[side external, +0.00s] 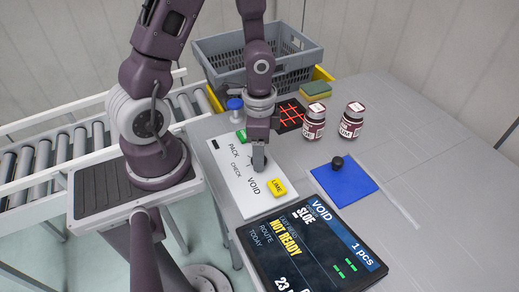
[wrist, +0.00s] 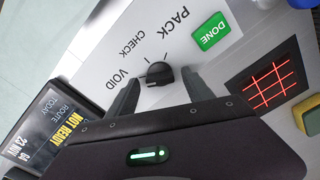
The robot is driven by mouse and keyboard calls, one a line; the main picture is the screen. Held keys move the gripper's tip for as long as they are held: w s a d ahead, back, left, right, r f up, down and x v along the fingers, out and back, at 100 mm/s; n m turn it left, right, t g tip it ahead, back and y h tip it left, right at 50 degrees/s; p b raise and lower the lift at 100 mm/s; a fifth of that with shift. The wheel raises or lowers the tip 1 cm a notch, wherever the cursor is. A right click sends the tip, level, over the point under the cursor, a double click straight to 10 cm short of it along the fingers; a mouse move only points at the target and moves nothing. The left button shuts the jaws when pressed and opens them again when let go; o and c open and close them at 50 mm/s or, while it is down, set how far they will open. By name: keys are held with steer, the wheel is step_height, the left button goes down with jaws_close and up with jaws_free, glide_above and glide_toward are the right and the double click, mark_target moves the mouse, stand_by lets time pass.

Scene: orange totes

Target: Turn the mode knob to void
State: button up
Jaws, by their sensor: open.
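The black mode knob (wrist: 158,74) sits on a white panel (wrist: 185,55) lettered PACK, CHECK and VOID, with a short tick line by each word. Its pointing end is hard to make out. My gripper (wrist: 160,77) is open, with one finger on each side of the knob. I cannot tell whether the fingers touch it. In the side view my gripper (side external: 258,160) is low over the panel (side external: 226,178) and hides the knob. The display screen (side external: 312,246) reads VOID, SLOE, 1 pcs and NOT READY.
A green DONE button (wrist: 211,31) and a yellow LIME block (side external: 279,187) are near the knob. A red-lined black pad (side external: 290,115), two jars (side external: 314,122), a blue mat (side external: 345,185) with a black knobbed piece, and a grey crate (side external: 300,60) stand around. The right of the table is clear.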

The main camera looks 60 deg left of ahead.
step_height(320, 180, up, 7)
steer(key=shift+f, duration=0.1)
